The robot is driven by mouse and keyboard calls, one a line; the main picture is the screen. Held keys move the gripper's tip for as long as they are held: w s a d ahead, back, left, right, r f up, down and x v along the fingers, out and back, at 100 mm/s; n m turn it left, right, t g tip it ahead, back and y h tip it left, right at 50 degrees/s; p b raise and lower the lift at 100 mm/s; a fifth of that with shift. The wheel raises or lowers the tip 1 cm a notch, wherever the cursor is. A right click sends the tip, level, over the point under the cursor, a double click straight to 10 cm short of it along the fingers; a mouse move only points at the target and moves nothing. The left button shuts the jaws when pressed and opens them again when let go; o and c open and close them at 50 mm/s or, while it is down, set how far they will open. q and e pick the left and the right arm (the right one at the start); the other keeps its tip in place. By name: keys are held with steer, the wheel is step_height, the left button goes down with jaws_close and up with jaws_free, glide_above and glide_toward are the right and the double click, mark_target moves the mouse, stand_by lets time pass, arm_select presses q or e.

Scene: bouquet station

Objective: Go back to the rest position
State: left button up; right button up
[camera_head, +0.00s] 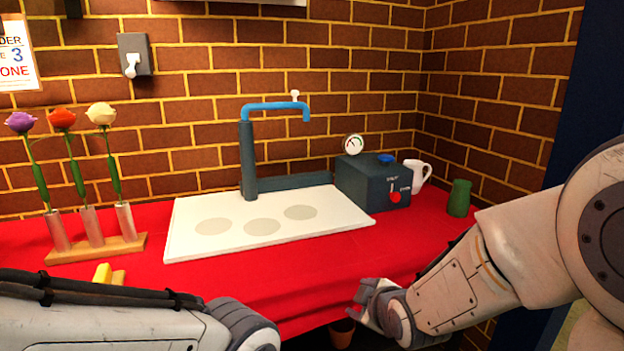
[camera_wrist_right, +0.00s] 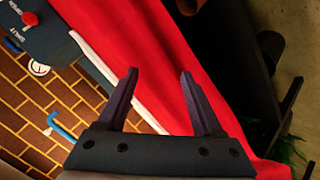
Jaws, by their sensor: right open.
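My right gripper (camera_head: 376,302) is in front of the table's front edge at the lower right of the head view. In the right wrist view its two fingers (camera_wrist_right: 157,88) stand apart with nothing between them, with the red cloth behind. My left arm comes in at the lower left of the head view. Its gripper is outside the picture.
A red-covered table (camera_head: 290,285) holds a white board (camera_head: 270,240), a blue tap (camera_head: 247,150), a dark box with a red switch (camera_head: 365,185), a white mug (camera_head: 418,176), a green cup (camera_head: 459,198) and a wooden flower stand (camera_head: 100,249). A brown pot (camera_head: 342,332) is below the edge.

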steer(key=s+a+f+m+g, duration=0.1)
steer(key=s+a+m+g, duration=0.15)
steer(key=s, duration=0.65)
steer(key=s+a+m+g, duration=0.1)
steer(key=s+g, duration=0.3)
steer(key=s, duration=0.5)
steer(key=s+a+f+m+g, duration=0.15)
steer(key=s+g, duration=0.25)
steer(key=s, duration=0.4)
step_height(320, 180, up, 31)
steer(key=s+h+p, duration=0.1)
steer(key=p, duration=2.9)
steer(key=shift+s+r+m, duration=0.2)
steer(key=shift+s+m, duration=0.1)
steer(key=shift+m, duration=0.1)
